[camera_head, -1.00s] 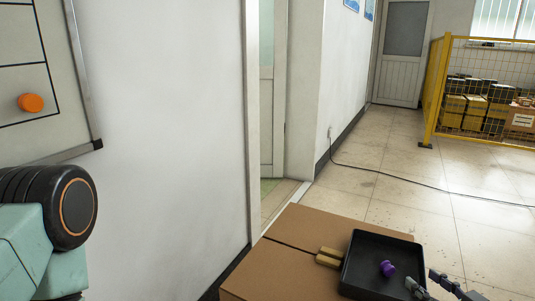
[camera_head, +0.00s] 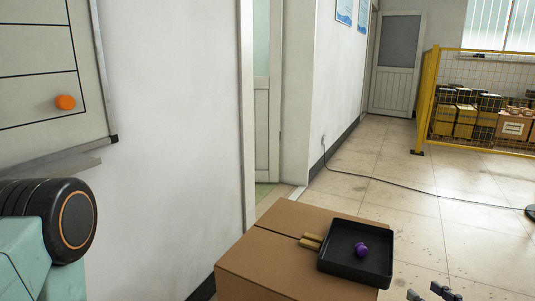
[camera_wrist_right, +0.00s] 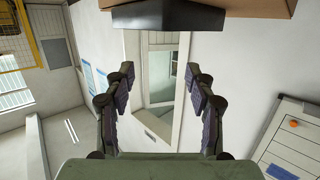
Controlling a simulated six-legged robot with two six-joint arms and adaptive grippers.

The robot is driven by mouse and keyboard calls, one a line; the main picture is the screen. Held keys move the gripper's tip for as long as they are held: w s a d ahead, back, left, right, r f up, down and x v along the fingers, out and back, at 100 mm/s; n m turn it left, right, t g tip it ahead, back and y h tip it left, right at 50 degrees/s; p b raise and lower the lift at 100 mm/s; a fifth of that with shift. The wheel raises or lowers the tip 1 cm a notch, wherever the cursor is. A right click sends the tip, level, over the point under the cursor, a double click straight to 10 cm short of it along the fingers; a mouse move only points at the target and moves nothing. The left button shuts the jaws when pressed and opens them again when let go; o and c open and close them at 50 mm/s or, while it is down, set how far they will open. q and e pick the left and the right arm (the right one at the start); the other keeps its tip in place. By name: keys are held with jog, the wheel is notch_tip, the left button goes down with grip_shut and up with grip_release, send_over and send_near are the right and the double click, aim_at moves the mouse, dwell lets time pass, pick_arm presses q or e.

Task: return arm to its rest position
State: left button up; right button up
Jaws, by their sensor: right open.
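My right gripper (camera_head: 428,293) shows only by its grey fingertips at the bottom edge of the head view. It is below and right of the black tray (camera_head: 326,266), apart from it in the picture. In the right wrist view the gripper (camera_wrist_right: 159,84) has its two fingers spread wide with nothing between them. The tray's dark side (camera_wrist_right: 166,17) shows beyond the fingertips at the top. A small purple object (camera_head: 361,249) lies in the tray. My left gripper is out of view.
The tray sits on a cardboard box (camera_head: 255,255), beside two tan blocks (camera_head: 312,241). A whiteboard with an orange disc (camera_head: 65,102) hangs at left. A yellow mesh fence (camera_head: 425,100) stands at the back right. A cable crosses the floor. Floor right of the box is mostly clear.

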jog(key=s+a+f+m+g+h+p, duration=0.1)
jog(key=s+a+f+m+g+p, duration=0.2)
jog(key=s+a+f+m+g, duration=0.55)
pick_arm(q)
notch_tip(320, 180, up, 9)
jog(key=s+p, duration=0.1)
jog(key=p, duration=0.4)
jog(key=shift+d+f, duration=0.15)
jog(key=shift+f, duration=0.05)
pick_arm(e)
jog(key=s+a+n+g+h, duration=0.1)
jog(key=s+a+n+g, duration=0.1)
jog(key=s, duration=0.9)
jog(key=s+a+n+g+h, duration=0.1)
jog(key=s+a+n+g, duration=0.2)
jog(key=s, duration=0.8)
jog(key=shift+s+a+r+n+g, duration=0.25)
jog(key=shift+s+a+n+g, duration=0.15)
jog(key=shift+a+g, duration=0.45)
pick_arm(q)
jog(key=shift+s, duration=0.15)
